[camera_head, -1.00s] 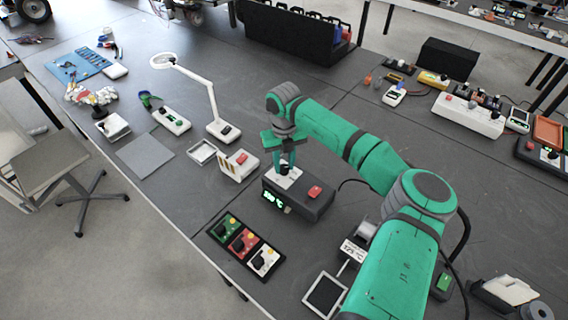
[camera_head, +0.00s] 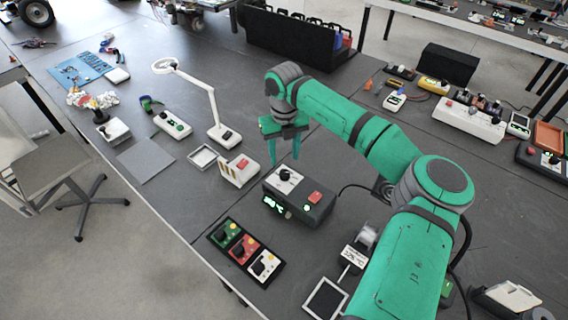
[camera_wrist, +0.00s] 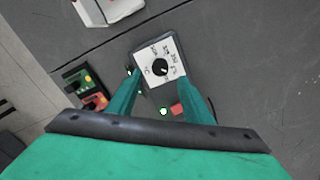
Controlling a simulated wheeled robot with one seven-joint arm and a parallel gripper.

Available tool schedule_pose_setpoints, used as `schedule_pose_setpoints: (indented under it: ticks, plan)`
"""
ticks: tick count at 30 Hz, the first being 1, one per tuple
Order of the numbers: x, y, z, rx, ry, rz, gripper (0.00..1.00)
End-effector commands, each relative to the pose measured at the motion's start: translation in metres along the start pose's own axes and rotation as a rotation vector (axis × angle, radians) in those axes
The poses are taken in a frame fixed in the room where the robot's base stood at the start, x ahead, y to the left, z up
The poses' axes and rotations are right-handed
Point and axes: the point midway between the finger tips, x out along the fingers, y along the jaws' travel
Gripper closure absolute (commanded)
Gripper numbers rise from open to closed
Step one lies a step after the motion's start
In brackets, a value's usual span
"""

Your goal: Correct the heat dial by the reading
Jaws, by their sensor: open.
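The heat dial is a black knob (camera_wrist: 160,68) on a white scale plate (camera_head: 287,179), on top of a dark box (camera_head: 308,208). The box's front has a lit green display (camera_head: 276,206), too small to read surely, and its top a red button (camera_head: 315,197). A white sign (camera_head: 354,256), apparently reading 125 °C, stands to the right of the box. My gripper (camera_head: 284,162) is open and empty, above and behind the dial. In the wrist view the knob shows beyond and between my spread green fingers (camera_wrist: 160,80), clear of them.
A panel with green, red and white modules (camera_head: 244,251) lies in front of the box near the table edge. A white block with a red button (camera_head: 239,170) and a shallow tray (camera_head: 204,157) stand to its left. A grey mat (camera_head: 146,158) lies farther left.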

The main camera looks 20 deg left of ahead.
Motion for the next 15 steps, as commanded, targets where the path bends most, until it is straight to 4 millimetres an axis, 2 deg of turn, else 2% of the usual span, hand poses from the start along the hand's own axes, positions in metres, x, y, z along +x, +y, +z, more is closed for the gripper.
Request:
schedule_pose_setpoints:
  ticks: [3,6,15]
  plan:
    - [-0.019,0.0,0.0,-0.001,-0.001,-0.002,0.54]
    - [-0.03,0.0,0.0,-0.001,0.0,0.0,0.54]
    - [-0.039,0.001,0.001,-0.001,0.0,0.0,0.54]
